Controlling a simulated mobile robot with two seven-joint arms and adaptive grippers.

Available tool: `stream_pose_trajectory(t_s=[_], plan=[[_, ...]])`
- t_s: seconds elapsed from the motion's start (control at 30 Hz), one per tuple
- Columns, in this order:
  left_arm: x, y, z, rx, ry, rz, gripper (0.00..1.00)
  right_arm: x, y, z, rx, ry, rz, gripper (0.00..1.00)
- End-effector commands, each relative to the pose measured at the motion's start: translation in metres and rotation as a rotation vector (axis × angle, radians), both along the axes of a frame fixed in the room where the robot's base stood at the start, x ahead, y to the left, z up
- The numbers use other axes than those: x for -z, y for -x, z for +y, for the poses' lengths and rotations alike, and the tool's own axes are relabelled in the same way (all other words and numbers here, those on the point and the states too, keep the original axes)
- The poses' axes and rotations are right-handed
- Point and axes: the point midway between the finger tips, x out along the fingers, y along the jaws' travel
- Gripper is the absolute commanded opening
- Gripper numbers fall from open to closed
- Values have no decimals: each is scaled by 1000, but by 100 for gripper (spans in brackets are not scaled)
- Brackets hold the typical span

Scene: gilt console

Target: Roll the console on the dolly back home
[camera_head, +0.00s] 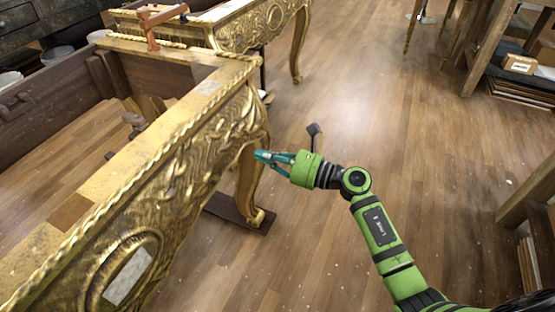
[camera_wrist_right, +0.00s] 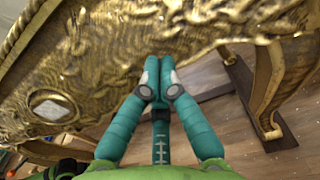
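The gilt console (camera_head: 190,135), with a carved front and an open frame top, fills the left of the head view. Its near curved leg (camera_head: 247,180) stands over a dark flat board (camera_head: 232,211), seemingly part of the dolly; most of the dolly is hidden. My right gripper (camera_head: 262,156) is at the console's front corner beside this leg. In the wrist view the right gripper (camera_wrist_right: 158,78) has its teal fingertips together, overlapping the lower edge of the carved front (camera_wrist_right: 90,65). Contact is unclear, and nothing shows between the fingers. My left gripper is not in view.
A second gilt piece (camera_head: 240,28) stands behind, with a reddish-brown tool (camera_head: 150,28) near its end. Open wooden floor (camera_head: 350,90) lies in the middle and right. A wooden table (camera_head: 480,45) with a cardboard box (camera_head: 520,64) and another table edge (camera_head: 530,195) bound the right.

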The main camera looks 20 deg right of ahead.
Motion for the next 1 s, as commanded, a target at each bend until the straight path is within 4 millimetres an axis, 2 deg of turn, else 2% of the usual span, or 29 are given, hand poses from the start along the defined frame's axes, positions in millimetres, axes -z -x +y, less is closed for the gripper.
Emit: stream_pose_trajectory(t_s=[0.2,0.4,1.0], plan=[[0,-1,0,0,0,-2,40,-1,-31,36,0,-6,1,0],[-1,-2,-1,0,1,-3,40,0,-48,55,1,-3,1,0],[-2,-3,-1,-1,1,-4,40,1,-54,63,1,-2,2,0]])
